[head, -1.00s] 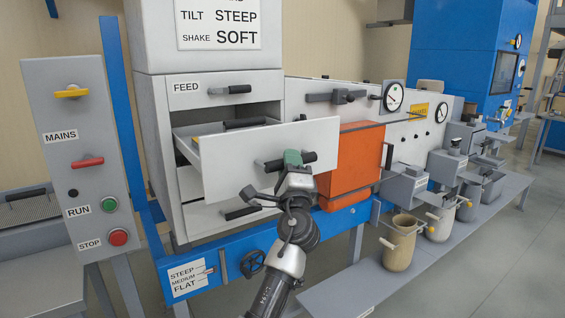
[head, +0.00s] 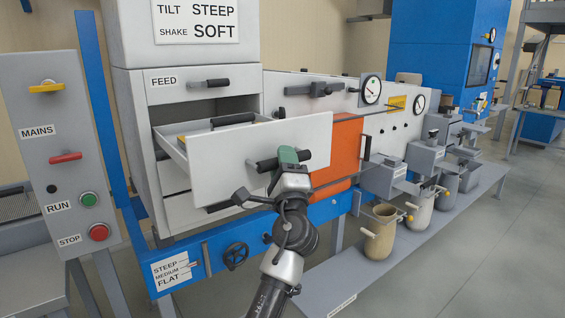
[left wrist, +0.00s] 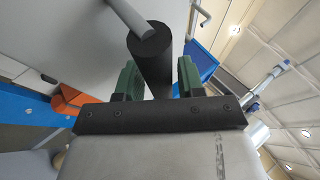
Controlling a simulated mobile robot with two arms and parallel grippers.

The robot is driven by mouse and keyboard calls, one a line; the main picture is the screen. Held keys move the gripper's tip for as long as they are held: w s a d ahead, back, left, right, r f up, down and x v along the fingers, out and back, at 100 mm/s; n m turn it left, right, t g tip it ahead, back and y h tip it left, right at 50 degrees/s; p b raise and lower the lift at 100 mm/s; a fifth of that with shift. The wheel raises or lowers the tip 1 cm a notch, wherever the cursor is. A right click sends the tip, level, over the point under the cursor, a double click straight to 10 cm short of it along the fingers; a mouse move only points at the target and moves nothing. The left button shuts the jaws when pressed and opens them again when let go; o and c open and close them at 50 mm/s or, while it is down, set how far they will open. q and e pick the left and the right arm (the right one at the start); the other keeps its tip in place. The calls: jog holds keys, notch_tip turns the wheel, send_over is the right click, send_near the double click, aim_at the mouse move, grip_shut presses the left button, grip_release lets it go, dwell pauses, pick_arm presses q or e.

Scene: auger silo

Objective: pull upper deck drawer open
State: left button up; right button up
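The drawer pulled out of the white cabinet has a broad pale front (head: 225,170) and stands partly open, tilted in the picture. My left gripper (head: 288,158) is at the black bar handle (head: 266,163) on that front. In the left wrist view, the handle (left wrist: 152,50) runs between the two green fingers (left wrist: 160,78), which sit closely on either side of it. The exact contact is hard to see. A dark bar (head: 233,118) shows behind the drawer front. My right gripper is not in view.
The FEED drawer (head: 235,82) above is shut. An orange box (head: 345,143) stands close to the right of the open drawer. A handwheel (head: 235,255) is on the blue frame below. Pots (head: 381,233) stand on the low shelf, with open floor beyond.

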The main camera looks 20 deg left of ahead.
pick_arm(q)
jog(key=shift+o, duration=0.9)
jog(key=shift+s+d+f, duration=0.1)
jog(key=shift+s+f, duration=0.05)
jog(key=b+v, duration=0.3)
jog(key=v, duration=0.7)
jog(key=shift+s, duration=0.2)
